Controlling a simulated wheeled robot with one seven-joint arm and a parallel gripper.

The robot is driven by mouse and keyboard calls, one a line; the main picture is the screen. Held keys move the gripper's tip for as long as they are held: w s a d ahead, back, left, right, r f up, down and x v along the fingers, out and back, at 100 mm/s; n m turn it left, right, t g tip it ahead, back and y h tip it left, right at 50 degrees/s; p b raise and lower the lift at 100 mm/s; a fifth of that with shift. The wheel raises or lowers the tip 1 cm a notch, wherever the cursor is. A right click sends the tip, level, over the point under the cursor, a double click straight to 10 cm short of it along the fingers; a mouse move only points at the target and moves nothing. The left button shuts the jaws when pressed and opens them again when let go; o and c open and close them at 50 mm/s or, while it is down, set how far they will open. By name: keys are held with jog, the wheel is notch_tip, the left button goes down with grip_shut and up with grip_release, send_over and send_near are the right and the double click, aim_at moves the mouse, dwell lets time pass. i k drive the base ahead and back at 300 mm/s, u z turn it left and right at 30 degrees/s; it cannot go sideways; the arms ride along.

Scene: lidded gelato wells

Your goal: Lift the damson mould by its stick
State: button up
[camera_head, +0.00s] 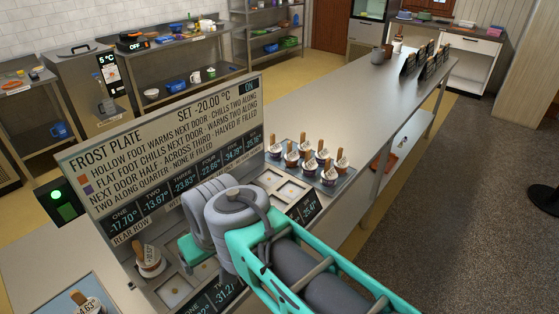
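I cannot tell by colour or label which mould is the damson one. One small mould (149,262) with an upright brown stick and a white label stands at the left end of the frost plate. Another mould (86,304), also with a stick and a label, is at the bottom left, cut by the frame. Several more stand close together on a tray (274,157) at the right end of the plate, some with dark purplish sides. My arm covers the middle of the plate.
A tall frost plate sign (165,150) with temperature readouts stands behind the wells. Empty square wells (291,190) show right of my arm. The long counter (370,105) is clear beyond the tray, with dark stands (409,64) far off. A lit green switch box (64,204) is at left.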

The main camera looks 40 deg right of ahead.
aim_at(275, 149)
jog(key=u, duration=3.55)
jog(key=k, duration=2.55)
jog(key=z, duration=0.5)
jog(key=i, duration=0.45)
jog(key=z, duration=0.1)
